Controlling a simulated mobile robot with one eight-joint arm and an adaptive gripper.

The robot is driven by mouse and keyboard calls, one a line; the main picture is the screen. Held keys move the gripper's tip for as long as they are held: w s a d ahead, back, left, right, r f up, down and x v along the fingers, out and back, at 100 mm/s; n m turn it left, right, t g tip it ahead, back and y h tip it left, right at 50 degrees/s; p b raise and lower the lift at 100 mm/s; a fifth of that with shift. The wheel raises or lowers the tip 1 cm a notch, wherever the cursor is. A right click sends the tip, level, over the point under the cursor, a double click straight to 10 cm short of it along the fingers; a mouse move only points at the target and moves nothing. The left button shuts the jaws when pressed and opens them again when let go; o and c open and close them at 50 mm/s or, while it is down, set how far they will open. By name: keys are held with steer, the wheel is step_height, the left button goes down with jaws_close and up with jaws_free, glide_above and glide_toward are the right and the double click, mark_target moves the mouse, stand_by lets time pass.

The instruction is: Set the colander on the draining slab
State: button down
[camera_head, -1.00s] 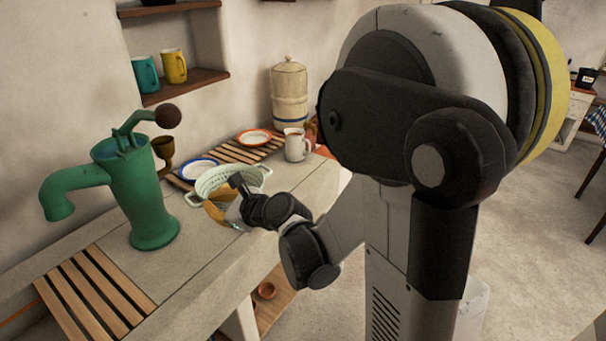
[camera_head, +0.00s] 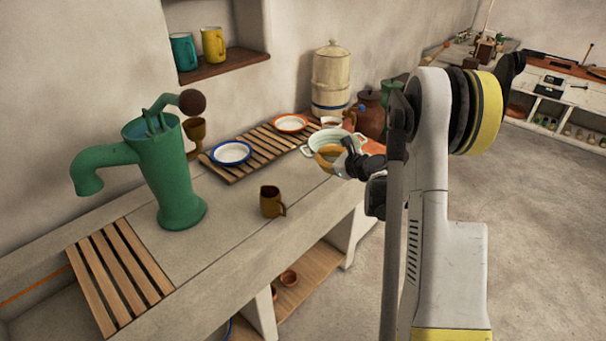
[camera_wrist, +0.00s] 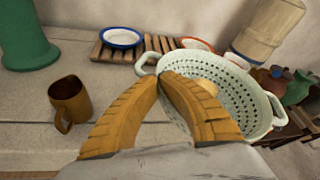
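The pale green colander (camera_head: 350,137), with a perforated bowl and loop handles, is upright at the counter's right part. It fills the middle of the wrist view (camera_wrist: 240,82). My gripper (camera_head: 332,158) has its orange fingers together at the colander's near rim in the wrist view (camera_wrist: 164,80), pinching it. The colander appears to be held above the counter; its underside is hidden. A small tan round patch shows inside it. A bare slatted wooden slab (camera_head: 118,275) lies at the front left. Another slatted rack (camera_head: 240,172) lies at the back. I cannot tell which is the draining slab.
A green pump (camera_head: 165,175) stands beside the front slab. A brown mug (camera_head: 271,203) stands on the counter. A blue-rimmed plate (camera_head: 231,152) and a red-rimmed plate (camera_head: 290,123) sit on the back rack. A tall crock (camera_head: 331,80) stands behind. Counter between pump and mug is clear.

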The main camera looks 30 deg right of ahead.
steer(key=w+a+f+b, duration=0.1)
steer(key=w+f, duration=0.2)
steer(key=w+a+f+b, duration=0.2)
steer(key=w+f, duration=0.1)
steer(key=f, duration=0.1)
steer(key=w+a+f+b, duration=0.2)
steer(key=w+f, duration=0.1)
steer(key=shift+w+a+f, duration=0.15)
steer(key=shift+w+f, duration=0.2)
steer(key=shift+f, duration=0.05)
steer(key=shift+r, duration=0.15)
steer(key=c, duration=2.1)
jaws_free()
steer(key=shift+f, duration=0.25)
steer(key=shift+c, duration=0.2)
steer(key=o, duration=0.5)
steer(key=shift+r, duration=0.1)
steer(key=shift+s, duration=0.1)
